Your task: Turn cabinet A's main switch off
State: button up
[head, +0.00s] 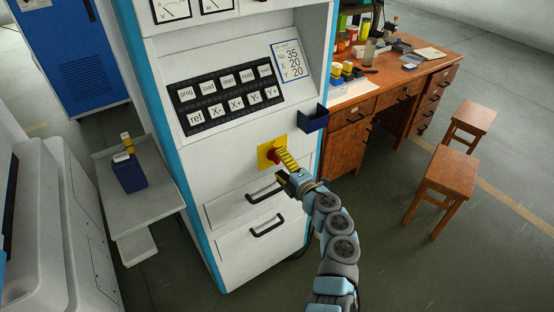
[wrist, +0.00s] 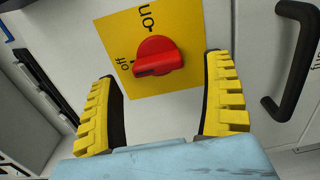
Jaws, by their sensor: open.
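The main switch is a red rotary knob (wrist: 156,57) on a yellow plate (wrist: 180,22) marked "on" and "off". In the wrist view, the knob's raised ridge lies nearly level, its left end near the "off" mark; I cannot tell which end is the pointer. In the head view, the red knob (head: 272,155) is on the front of a white cabinet (head: 225,160), partly hidden by my gripper (head: 284,169). My gripper is open, and its yellow ridged fingers (wrist: 160,70) stand on either side of the knob, apart from it. No letter "A" is readable.
Black drawer handles (head: 265,195) are below the switch; one (wrist: 285,95) is right of my fingers in the wrist view. A small blue bin (head: 314,119) juts from the cabinet at right. A button panel (head: 225,95) is above. A cluttered wooden desk (head: 345,140) stands behind.

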jog(key=v, duration=0.9)
dwell(0.6)
